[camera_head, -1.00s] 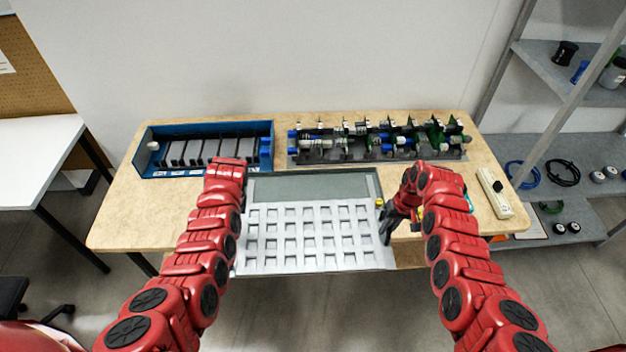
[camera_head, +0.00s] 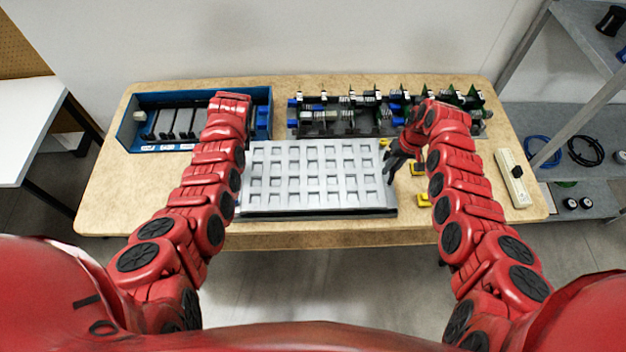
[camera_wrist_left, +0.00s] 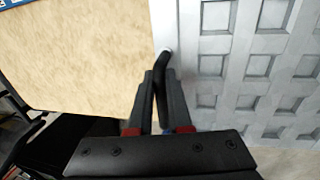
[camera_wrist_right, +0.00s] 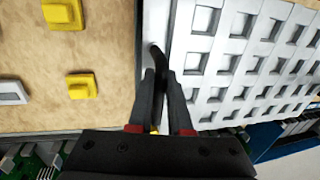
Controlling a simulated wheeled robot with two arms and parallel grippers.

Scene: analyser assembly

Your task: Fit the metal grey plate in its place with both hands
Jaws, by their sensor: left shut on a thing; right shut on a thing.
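The metal grey plate (camera_head: 320,175), with rows of square recesses, lies over a dark base (camera_head: 320,214) whose edge shows along the plate's front. I cannot tell whether the plate is fully seated. My left gripper (camera_wrist_left: 163,78) is shut on a black handle (camera_wrist_left: 162,62) at the plate's left edge; in the head view my arm hides its fingers. My right gripper (camera_head: 390,170) is at the plate's right edge. The right wrist view shows it shut on another black handle (camera_wrist_right: 156,60) beside the plate (camera_wrist_right: 240,70).
A blue box (camera_head: 130,128) with dark dividers stands at the back left of the wooden table (camera_head: 110,190). A long rack of green boards and parts (camera_head: 330,130) stands at the back. Yellow pieces (camera_head: 423,199) lie right of the plate. A white power strip (camera_head: 513,178) lies at the right edge.

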